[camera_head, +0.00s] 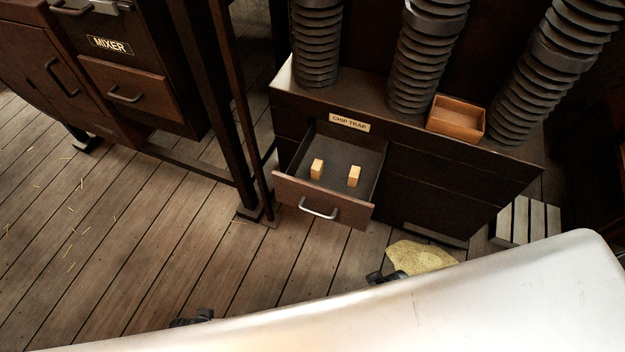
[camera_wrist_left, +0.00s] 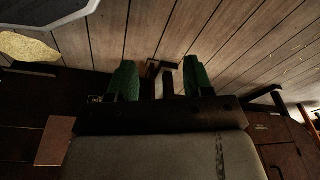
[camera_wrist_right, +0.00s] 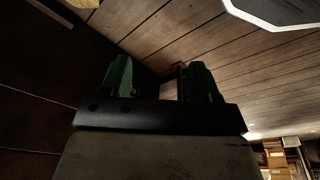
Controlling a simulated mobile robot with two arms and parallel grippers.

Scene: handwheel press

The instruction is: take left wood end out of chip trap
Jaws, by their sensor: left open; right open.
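Two small light wood blocks stand upright inside, apart from each other. The left wood end (camera_head: 317,169) is near the drawer's left side, and the right wood end (camera_head: 354,176) is nearer its right side. My left gripper (camera_wrist_left: 158,74) is open and empty in the left wrist view, with its green fingers spread over the floor. My right gripper (camera_wrist_right: 160,78) is also open and empty in the right wrist view. Neither wrist view shows the wood ends.
An open wooden box (camera_head: 457,120) sits on the cabinet top among ribbed hoses (camera_head: 415,60). A yellowish heap (camera_head: 422,256) lies on the floor before the cabinet. The mixer cabinet (camera_head: 110,45) and a dark post (camera_head: 222,120) stand to the left.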

